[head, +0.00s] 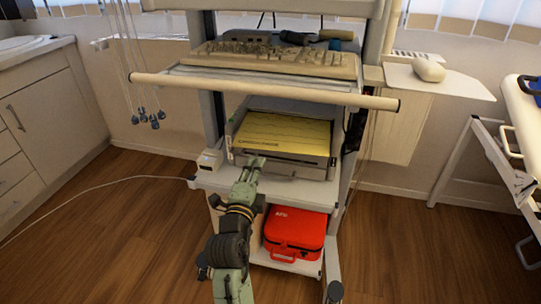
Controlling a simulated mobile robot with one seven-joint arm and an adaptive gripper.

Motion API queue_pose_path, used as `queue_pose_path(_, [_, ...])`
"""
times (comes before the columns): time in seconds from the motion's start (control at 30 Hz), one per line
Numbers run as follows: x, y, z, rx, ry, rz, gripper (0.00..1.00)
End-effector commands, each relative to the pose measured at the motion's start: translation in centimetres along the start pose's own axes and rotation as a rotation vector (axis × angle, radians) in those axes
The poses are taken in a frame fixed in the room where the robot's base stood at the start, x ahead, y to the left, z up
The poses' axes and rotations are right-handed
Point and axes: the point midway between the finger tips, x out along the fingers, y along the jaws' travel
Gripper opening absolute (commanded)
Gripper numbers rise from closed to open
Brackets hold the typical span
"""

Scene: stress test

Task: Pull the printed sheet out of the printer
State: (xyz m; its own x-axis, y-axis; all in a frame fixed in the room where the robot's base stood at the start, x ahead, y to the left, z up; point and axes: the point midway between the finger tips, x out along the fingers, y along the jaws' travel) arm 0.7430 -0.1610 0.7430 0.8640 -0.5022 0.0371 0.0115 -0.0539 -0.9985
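The printer (305,168) is a grey box on the middle shelf of a white cart. A yellow printed sheet (285,133) with faint lines lies flat on top of it, inside its frame. My gripper (257,163) is at the printer's front edge, at the left part of it, just below the near edge of the sheet. The fingers are small and I cannot tell if they are open or shut, or if they touch the sheet or printer.
A keyboard (285,62) sits on the shelf above, behind a white handle bar (260,91) that overhangs the printer. A red case (296,231) is on the lower shelf. A small white box (209,159) stands left of the printer.

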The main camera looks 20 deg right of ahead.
Motion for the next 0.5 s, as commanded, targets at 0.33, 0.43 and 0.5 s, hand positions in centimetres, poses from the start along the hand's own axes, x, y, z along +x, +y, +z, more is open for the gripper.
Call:
queue_pose_path(0.33, [1.7,1.9,-3.1,0.041,0.071,0.041,0.18])
queue_pose_path(0.43, [3.0,1.8,-3.2,0.041,0.070,0.042,0.18])
queue_pose_path(0.5, [4.1,1.8,-3.2,0.041,0.070,0.042,0.18])
